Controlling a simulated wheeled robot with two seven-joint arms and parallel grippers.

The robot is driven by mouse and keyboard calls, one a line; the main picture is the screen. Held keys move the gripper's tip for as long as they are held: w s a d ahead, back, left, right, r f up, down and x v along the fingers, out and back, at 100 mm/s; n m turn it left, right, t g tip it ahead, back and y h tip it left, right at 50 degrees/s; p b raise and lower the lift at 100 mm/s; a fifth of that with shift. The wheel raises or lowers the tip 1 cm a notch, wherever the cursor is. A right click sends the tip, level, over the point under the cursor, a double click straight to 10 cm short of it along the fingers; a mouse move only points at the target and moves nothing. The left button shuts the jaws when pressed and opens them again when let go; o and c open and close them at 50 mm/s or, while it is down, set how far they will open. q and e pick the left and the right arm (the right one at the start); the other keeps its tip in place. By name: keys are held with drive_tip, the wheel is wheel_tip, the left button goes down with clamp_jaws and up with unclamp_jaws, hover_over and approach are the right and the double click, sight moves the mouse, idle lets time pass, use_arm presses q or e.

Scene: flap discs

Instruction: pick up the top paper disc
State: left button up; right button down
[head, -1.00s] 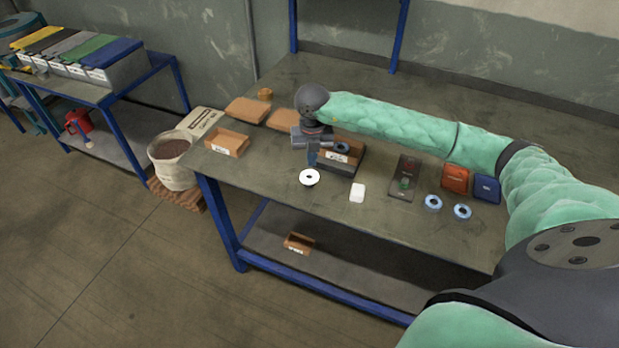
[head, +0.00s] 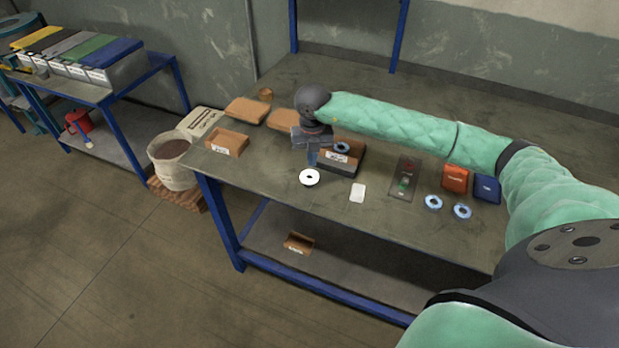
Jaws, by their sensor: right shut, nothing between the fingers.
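A white round disc with a dark centre (head: 309,177) lies on the workbench near its front edge; it looks like the paper disc. Whether several discs are stacked there is too small to tell. My right gripper (head: 312,160) points down just behind the white disc, with its fingers shut and empty. My left gripper is not in view.
A white flat piece (head: 358,193), a dark plate (head: 405,178), two blue ringed discs (head: 433,202), an orange box (head: 455,178) and a blue box (head: 486,188) are to the right. Another cardboard box (head: 227,143) is on the left. The bench front edge is close.

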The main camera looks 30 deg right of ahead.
sight(309, 177)
drive_tip(key=shift+f+b, duration=1.45)
drive_tip(key=shift+f, duration=0.3)
idle(1.5)
drive_tip(key=shift+s+a, duration=0.7)
drive_tip(key=shift+a, duration=0.1)
idle(1.1)
drive_tip(key=shift+r+p, duration=0.65)
drive_tip(key=shift+r, duration=2.35)
